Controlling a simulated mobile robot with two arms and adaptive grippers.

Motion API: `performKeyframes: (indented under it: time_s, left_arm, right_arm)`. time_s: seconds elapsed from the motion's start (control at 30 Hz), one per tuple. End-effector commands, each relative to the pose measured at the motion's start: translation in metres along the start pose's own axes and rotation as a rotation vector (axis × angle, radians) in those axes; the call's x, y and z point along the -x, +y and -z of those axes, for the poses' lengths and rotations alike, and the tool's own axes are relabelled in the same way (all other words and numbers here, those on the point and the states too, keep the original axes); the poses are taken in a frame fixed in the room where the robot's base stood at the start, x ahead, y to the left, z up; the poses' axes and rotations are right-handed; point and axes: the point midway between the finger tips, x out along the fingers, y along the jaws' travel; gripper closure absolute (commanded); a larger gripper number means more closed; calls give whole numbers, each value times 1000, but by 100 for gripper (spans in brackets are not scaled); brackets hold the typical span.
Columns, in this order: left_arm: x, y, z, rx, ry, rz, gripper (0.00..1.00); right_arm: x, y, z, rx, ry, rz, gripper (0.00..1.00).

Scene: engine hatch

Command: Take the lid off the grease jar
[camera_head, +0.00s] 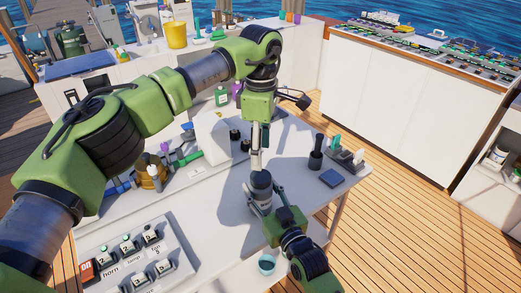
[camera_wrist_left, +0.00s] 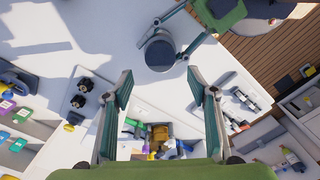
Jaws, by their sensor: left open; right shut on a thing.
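The grease jar (camera_head: 262,196), a small grey cylinder with a dark lid (camera_head: 261,180), stands upright at the front part of the white table. From above, the dark round lid (camera_wrist_left: 159,54) shows in the left wrist view. My right gripper (camera_head: 265,201) is shut on the jar's body from the front right, its fingers on either side. My left gripper (camera_head: 257,164) points down just above the lid. Its two fingers stand apart with nothing between them in the left wrist view (camera_wrist_left: 164,88). The head view does not show clearly how far it is above the lid.
A switch panel (camera_head: 140,258) lies front left. The tabletop left of the jar is clear.

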Motion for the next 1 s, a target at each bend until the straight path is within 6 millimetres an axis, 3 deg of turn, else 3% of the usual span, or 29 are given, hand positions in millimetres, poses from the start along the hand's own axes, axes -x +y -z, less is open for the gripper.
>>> performKeyframes:
  time_s: [0.5,0.77,1.0]
  left_arm:
    - [0,0,0,-897,0,0,47]
    - [-1,0,0,-1095,0,0,47]
    - [-27,-1,0,-1111,-3,3,47]
  right_arm:
    - [0,0,-2,1,-3,0,100]
    - [0,0,-2,1,-3,0,100]
    - [0,0,-2,1,-4,0,100]
